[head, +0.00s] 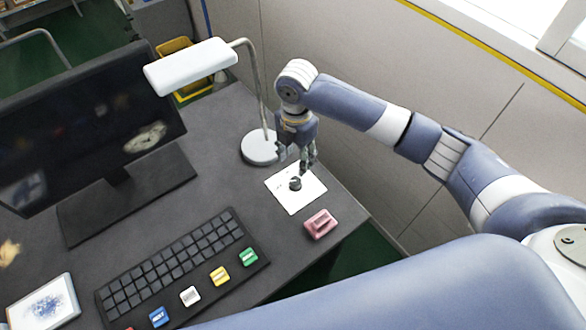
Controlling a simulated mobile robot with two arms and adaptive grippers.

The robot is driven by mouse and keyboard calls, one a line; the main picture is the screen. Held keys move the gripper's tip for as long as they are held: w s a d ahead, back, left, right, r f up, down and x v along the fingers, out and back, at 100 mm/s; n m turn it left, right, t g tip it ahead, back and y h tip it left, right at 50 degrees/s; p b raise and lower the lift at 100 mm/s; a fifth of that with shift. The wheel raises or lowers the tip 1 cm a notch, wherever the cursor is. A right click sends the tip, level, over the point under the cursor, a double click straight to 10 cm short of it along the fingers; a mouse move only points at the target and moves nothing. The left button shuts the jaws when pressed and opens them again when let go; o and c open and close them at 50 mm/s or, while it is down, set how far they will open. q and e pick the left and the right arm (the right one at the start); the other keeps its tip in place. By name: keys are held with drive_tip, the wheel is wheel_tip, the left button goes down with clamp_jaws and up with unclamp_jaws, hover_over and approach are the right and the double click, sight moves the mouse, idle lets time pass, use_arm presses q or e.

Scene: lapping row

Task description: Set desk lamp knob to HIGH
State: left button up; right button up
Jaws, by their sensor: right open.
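The desk lamp (191,65) has a white head on a bent metal stem and a round white base (260,147) on the dark desk. A small dark knob (295,184) sits on a white plate (306,197) in front of the base. The plate's markings are too small to read, so the knob's setting cannot be told. My right gripper (297,167) points down just above the knob, open, with its fingers partly covering the plate's far edge. Whether the fingers touch the knob cannot be told. My left gripper is not in view.
A pink block (320,223) lies near the desk's right edge, close to the plate. A black keyboard (180,262), coloured blocks and a monitor (90,125) fill the left side. A wall panel (330,50) stands behind my right arm.

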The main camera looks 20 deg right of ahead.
sight(296, 180)
drive_tip(key=f, duration=0.6)
drive_tip(key=shift+s+f+p, duration=0.1)
drive_tip(key=shift+s+p, duration=0.2)
drive_tip(key=shift+s, duration=0.1)
wheel_tip(296, 180, down, 3)
drive_tip(key=shift+w, duration=0.1)
drive_tip(key=c, duration=0.9)
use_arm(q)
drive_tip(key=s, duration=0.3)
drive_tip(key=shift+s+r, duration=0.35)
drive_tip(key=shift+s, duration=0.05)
use_arm(e)
drive_tip(key=shift+c, duration=0.9)
